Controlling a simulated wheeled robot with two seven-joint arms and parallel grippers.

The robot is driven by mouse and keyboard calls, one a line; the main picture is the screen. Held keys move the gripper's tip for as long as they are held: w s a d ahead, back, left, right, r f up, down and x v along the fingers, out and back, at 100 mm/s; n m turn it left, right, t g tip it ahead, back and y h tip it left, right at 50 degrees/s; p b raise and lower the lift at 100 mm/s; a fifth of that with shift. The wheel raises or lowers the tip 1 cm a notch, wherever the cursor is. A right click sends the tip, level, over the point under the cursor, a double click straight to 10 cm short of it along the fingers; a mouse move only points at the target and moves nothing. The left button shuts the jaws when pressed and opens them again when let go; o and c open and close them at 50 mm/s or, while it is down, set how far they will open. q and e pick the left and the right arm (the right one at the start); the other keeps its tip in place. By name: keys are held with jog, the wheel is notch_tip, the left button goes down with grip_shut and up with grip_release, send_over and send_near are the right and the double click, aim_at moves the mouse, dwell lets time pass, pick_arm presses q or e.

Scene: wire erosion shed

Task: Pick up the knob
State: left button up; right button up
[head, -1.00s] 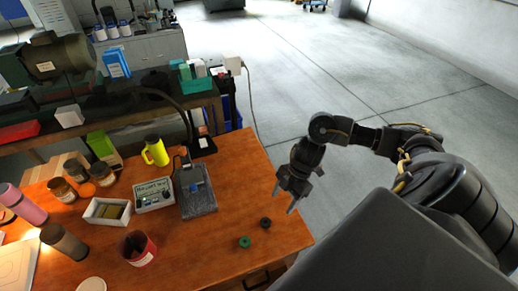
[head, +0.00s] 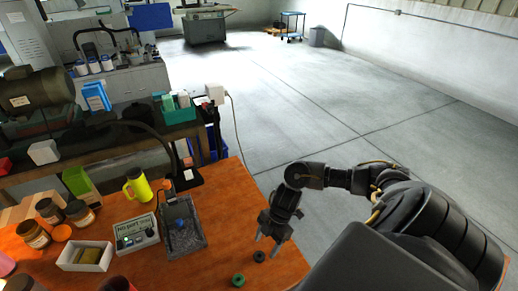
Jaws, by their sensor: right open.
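Two small round pieces lie near the right front of the orange-brown table: a black one (head: 259,257) and a green ring-like one (head: 238,280) to its lower left. Either could be the knob; they are too small to tell for sure. My right gripper (head: 265,246) points down, open and empty, with its fingertips close by the black piece at its upper right. I cannot tell whether they touch it. My left gripper is not in view.
A grey stone-like plate with a stand (head: 186,238), a labelled control box (head: 136,233), a white box (head: 85,256), a yellow flask (head: 138,187) and several jars stand to the left. The table (head: 190,270) is bare around the pieces.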

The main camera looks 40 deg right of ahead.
aim_at(258, 259)
jog(key=shift+a+f, duration=0.2)
jog(key=p+x, duration=0.1)
jog(key=x, duration=0.2)
jog(key=shift+w+a+f, duration=0.15)
jog(key=shift+a+f, duration=0.05)
jog(key=shift+a, duration=0.1)
jog(key=shift+a+f, duration=0.15)
jog(key=shift+f, duration=0.35)
jog(key=c, duration=1.1)
jog(key=shift+r, duration=0.1)
